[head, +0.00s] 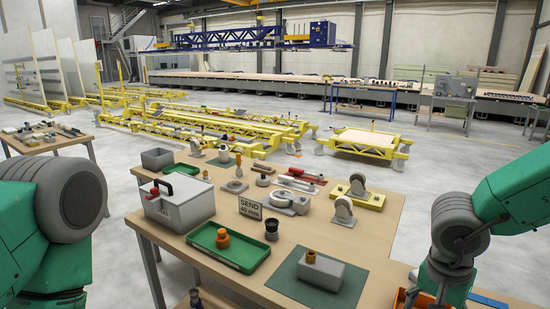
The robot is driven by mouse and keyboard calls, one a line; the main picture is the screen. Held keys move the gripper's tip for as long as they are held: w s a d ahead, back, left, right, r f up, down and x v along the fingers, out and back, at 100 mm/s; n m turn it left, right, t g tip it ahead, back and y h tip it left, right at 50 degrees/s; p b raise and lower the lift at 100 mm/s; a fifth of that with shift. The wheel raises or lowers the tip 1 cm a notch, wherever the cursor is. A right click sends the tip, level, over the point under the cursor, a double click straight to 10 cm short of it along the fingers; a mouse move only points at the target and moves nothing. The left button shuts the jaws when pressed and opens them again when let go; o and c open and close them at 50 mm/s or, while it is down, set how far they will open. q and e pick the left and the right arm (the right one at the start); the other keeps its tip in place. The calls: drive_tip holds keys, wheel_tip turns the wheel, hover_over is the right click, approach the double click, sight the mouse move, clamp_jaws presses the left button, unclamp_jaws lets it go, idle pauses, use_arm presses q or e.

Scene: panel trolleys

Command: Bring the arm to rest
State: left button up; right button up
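My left arm, green with a grey joint, fills the left edge of the head view; its gripper is not in view. My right arm, also green and grey, comes in from the right and bends down past the table's right end; its gripper is out of view below the bottom edge. The wooden table (367,238) stands in front of me between the two arms. I cannot see either arm touching it.
On the table are a grey lidded box (180,208), a green tray (243,240), a grey block (320,270) on a dark green mat (345,292), a SEND sign (250,209) and a caster (343,208). Yellow trolleys (365,142) stand on open floor beyond.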

drive_tip(key=s+d+f+n+t+h+b, duration=0.1)
drive_tip(key=s+d+f+n+b, duration=0.2)
drive_tip(key=f, duration=0.8)
drive_tip(key=s+d+f+n+t+h+b, duration=0.1)
drive_tip(key=s+d+f+n+b, duration=0.2)
drive_tip(key=f, duration=0.7)
use_arm(q)
wheel_tip(320, 180, down, 12)
drive_tip(key=d+b, duration=0.1)
drive_tip(key=b, duration=0.5)
drive_tip(key=shift+d, duration=0.3)
use_arm(e)
drive_tip(key=s+a+f+n+g+y, duration=0.1)
drive_tip(key=s+a+f+n, duration=0.1)
drive_tip(key=s+f, duration=0.5)
drive_tip(key=s+a+f+n+y, duration=0.2)
drive_tip(key=s+f, duration=0.5)
drive_tip(key=s, duration=0.2)
drive_tip(key=shift+a+n+g+y, duration=0.3)
drive_tip(key=shift+a+n+g, duration=0.1)
